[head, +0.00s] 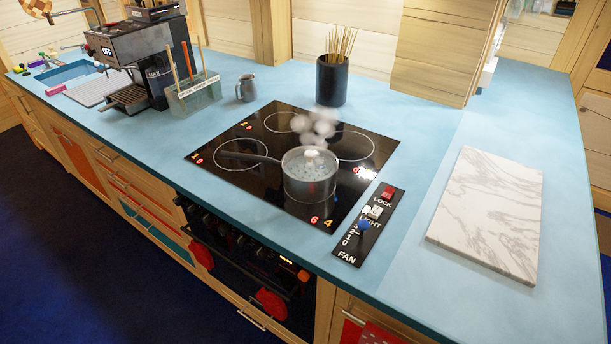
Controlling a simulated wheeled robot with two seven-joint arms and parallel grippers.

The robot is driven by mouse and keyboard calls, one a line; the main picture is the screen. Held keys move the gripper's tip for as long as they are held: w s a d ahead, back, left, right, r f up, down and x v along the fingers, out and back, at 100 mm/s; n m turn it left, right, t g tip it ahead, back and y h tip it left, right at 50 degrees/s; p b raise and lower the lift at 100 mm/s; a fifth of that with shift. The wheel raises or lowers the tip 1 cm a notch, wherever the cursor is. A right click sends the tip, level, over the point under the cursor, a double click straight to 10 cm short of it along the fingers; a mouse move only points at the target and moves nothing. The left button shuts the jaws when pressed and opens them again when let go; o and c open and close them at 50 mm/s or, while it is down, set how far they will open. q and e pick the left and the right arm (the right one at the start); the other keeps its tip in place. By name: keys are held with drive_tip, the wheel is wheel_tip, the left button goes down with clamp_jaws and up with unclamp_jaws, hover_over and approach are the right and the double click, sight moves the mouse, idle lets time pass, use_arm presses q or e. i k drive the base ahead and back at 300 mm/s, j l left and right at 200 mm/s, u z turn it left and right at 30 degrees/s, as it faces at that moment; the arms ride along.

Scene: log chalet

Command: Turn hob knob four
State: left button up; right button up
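The black glass hob (290,128) is set in the blue counter. A steel saucepan (310,183) of bubbling water stands on its front right area, handle to the left, steam rising. Beside an orange 4 on the hob's front edge, a red 6 (314,219) is lit. Zones 1 and 2 show red 0s; the number at zone 3 is partly unclear. Below the counter edge, a dark front panel (240,235) carries a row of dark knobs, small and hard to tell apart. An orange light (303,275) glows at its right end. Neither gripper is in view.
A control strip (368,228) with lock, light and fan switches lies right of the hob. A marble board (490,212) lies further right. A utensil holder (193,94), jug (246,88), coffee machine (135,60) and black pot of sticks (332,82) stand behind and left.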

sight(224, 228)
drive_tip(key=j+z, duration=0.2)
drive_tip(key=j, duration=0.35)
drive_tip(key=j+z, duration=0.2)
drive_tip(key=j, duration=0.4)
drive_tip(key=k+j+z, duration=0.25)
drive_tip(key=j, duration=0.3)
drive_tip(key=i, duration=0.1)
